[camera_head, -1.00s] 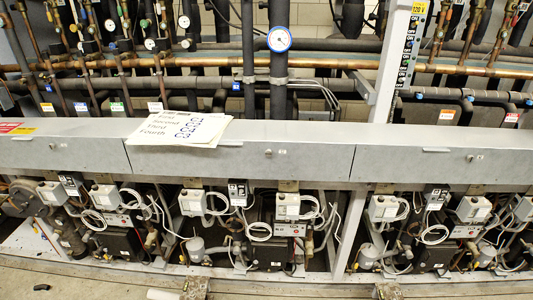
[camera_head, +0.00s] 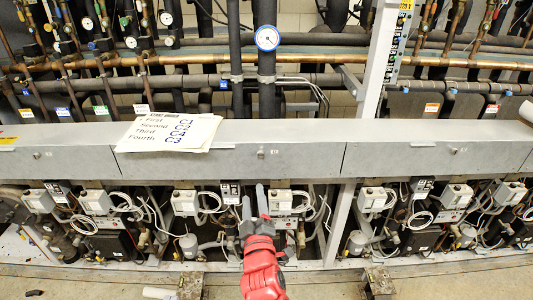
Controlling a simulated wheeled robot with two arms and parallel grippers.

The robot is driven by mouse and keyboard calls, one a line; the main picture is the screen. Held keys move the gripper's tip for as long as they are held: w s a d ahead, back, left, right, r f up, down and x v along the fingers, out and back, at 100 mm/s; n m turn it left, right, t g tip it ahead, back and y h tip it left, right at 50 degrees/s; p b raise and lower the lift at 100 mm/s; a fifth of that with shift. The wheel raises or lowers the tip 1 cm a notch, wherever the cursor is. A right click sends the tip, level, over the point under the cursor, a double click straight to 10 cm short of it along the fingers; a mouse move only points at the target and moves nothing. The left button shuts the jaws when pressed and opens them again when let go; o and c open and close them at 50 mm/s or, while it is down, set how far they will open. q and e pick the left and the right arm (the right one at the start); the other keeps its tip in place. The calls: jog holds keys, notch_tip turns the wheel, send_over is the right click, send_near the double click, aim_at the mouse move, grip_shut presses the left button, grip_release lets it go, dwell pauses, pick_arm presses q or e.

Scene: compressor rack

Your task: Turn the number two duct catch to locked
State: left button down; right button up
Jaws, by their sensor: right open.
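A long grey duct (camera_head: 225,165) runs across the rack in several sections. Small catches sit on its front face: one at the left (camera_head: 37,155), one in the middle (camera_head: 261,154) and one at the right (camera_head: 456,150). I cannot read any number by them, and their turned position is too small to tell. My right gripper (camera_head: 254,194), on a red arm, comes up from the bottom centre. Its two grey fingers are apart and empty, pointing up just below the middle catch in the picture. I see no contact with it. My left gripper is not in view.
A printed start-order sheet (camera_head: 169,133) lies on top of the duct, left of the middle catch. Below the duct are control boxes (camera_head: 186,202) and looped grey cables. A grey upright post (camera_head: 341,222) stands right of my gripper. Pipes and a round gauge (camera_head: 268,38) are behind.

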jog(key=d+m+h, duration=0.1)
jog(key=d+h, duration=0.1)
jog(key=g+p, duration=0.1)
jog(key=p, duration=0.2)
send_near(261, 155)
jog(key=w+p, duration=0.1)
jog(key=w, duration=0.6)
jog(key=shift+a, duration=0.1)
jog(key=shift+w, duration=0.65)
grip_shut()
